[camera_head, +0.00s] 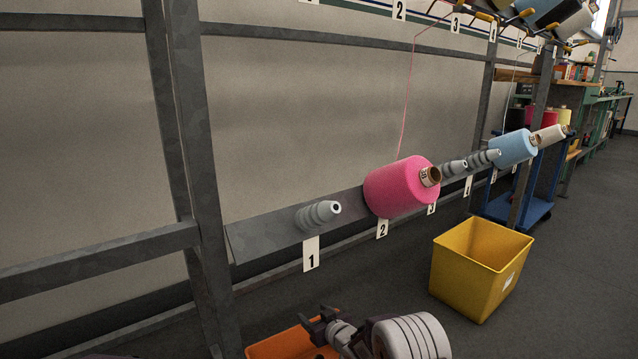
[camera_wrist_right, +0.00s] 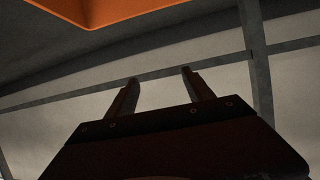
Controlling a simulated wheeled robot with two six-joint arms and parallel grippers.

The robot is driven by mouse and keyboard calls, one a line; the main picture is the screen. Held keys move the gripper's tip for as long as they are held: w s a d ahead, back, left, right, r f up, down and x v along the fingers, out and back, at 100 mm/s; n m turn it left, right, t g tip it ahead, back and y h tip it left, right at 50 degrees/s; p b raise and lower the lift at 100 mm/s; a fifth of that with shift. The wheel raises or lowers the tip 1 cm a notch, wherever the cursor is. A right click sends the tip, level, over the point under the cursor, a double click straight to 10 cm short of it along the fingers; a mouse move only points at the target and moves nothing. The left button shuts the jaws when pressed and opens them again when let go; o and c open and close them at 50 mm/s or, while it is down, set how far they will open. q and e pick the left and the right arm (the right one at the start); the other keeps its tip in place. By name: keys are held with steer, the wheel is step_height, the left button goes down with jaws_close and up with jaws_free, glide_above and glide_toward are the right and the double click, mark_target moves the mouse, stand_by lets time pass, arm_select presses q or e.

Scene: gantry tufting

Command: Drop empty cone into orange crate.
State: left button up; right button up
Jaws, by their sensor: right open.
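The orange crate (camera_head: 280,346) shows only in part at the bottom of the head view, partly covered by my right gripper (camera_head: 319,323). In the right wrist view, an orange wall of the crate (camera_wrist_right: 115,10) fills the top edge, beyond the fingertips. My right gripper (camera_wrist_right: 160,77) is open there, with two parallel fingers apart and nothing between them. In the head view it is at the crate's right side; its height over the rim is hard to tell. I see no loose empty cone in either view; the crate's inside is mostly hidden.
A grey rail carries a bare stepped holder (camera_head: 318,215) at label 1, a pink yarn cone (camera_head: 395,190) at 2, and blue (camera_head: 512,149) and cream cones farther along. A yellow bin (camera_head: 468,280) stands on the floor at right. A steel post (camera_head: 190,150) rises at left.

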steer(key=p+v, duration=0.4)
steer(key=v, duration=0.5)
